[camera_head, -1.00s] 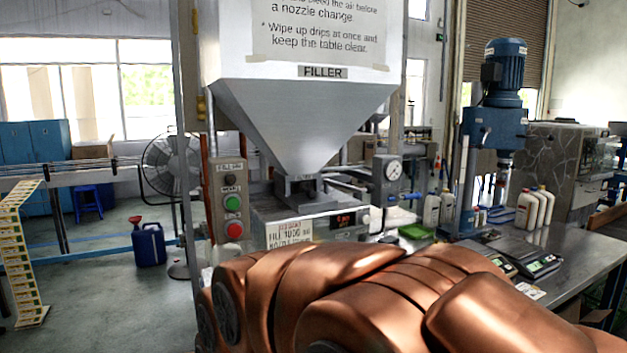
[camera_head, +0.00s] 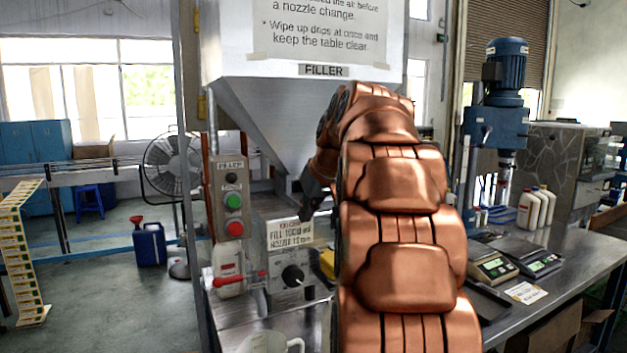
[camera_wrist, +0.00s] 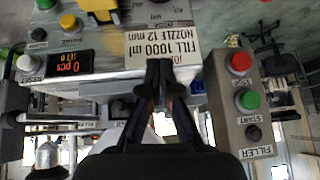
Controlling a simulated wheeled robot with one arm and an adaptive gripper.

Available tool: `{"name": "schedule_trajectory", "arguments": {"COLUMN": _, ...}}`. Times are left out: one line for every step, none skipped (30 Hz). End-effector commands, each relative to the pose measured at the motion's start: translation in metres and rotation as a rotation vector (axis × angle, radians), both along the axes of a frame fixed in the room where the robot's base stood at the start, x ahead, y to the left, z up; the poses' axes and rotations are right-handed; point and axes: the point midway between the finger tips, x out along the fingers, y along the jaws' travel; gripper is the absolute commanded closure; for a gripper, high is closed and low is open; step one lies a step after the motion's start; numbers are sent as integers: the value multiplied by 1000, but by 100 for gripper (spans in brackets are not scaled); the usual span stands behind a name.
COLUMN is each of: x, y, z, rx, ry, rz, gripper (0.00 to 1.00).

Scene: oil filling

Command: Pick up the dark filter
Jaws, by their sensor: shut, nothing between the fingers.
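I cannot make out a dark filter in either view; my copper arm hides much of the table's middle in the head view. My gripper (camera_head: 311,207) is dark and points down in front of the filler's label, left of my arm. In the wrist view my gripper (camera_wrist: 161,82) shows its two dark fingers close together, with nothing seen held between them. They lie in front of the label "FILL 1000 ml NOZZLE 12 mm" (camera_wrist: 163,44), which appears upside down there.
The filler hopper (camera_head: 262,115) stands behind my gripper. A red-handled valve (camera_head: 240,278), a white bottle (camera_head: 228,281) and a clear jug (camera_head: 268,343) are in front of it. Scales (camera_head: 494,268) stand on the table at right. A button box (camera_head: 232,203) is at left.

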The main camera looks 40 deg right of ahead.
Motion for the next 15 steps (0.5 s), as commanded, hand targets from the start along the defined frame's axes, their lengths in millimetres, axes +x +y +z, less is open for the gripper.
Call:
{"name": "schedule_trajectory", "arguments": {"x": -2, "y": -21, "z": 10, "rx": -20, "ry": -23, "rz": -17, "gripper": 100}}
{"name": "schedule_trajectory", "arguments": {"x": -3, "y": -30, "z": 15, "rx": -33, "ry": -35, "rz": -21, "gripper": 100}}
{"name": "schedule_trajectory", "arguments": {"x": -5, "y": -42, "z": 22, "rx": -47, "ry": -49, "rz": -28, "gripper": 100}}
{"name": "schedule_trajectory", "arguments": {"x": -6, "y": -49, "z": 25, "rx": -57, "ry": -57, "rz": -32, "gripper": 100}}
{"name": "schedule_trajectory", "arguments": {"x": -8, "y": -56, "z": 29, "rx": -67, "ry": -64, "rz": -35, "gripper": 100}}
{"name": "schedule_trajectory", "arguments": {"x": -9, "y": -63, "z": 35, "rx": -79, "ry": -75, "rz": -39, "gripper": 100}}
{"name": "schedule_trajectory", "arguments": {"x": -10, "y": -68, "z": 38, "rx": -88, "ry": -81, "rz": -41, "gripper": 100}}
{"name": "schedule_trajectory", "arguments": {"x": -12, "y": -72, "z": 41, "rx": -93, "ry": -86, "rz": -43, "gripper": 100}}
{"name": "schedule_trajectory", "arguments": {"x": -12, "y": -75, "z": 43, "rx": -98, "ry": -89, "rz": -45, "gripper": 100}}
{"name": "schedule_trajectory", "arguments": {"x": -13, "y": -78, "z": 44, "rx": -101, "ry": -92, "rz": -46, "gripper": 100}}
{"name": "schedule_trajectory", "arguments": {"x": -13, "y": -80, "z": 44, "rx": -103, "ry": -93, "rz": -47, "gripper": 100}}
{"name": "schedule_trajectory", "arguments": {"x": -13, "y": -81, "z": 45, "rx": -106, "ry": -94, "rz": -47, "gripper": 100}}
{"name": "schedule_trajectory", "arguments": {"x": -12, "y": -82, "z": 46, "rx": -107, "ry": -94, "rz": -48, "gripper": 100}}
{"name": "schedule_trajectory", "arguments": {"x": -11, "y": -83, "z": 46, "rx": -107, "ry": -94, "rz": -48, "gripper": 100}}
{"name": "schedule_trajectory", "arguments": {"x": -9, "y": -84, "z": 46, "rx": -107, "ry": -93, "rz": -48, "gripper": 100}}
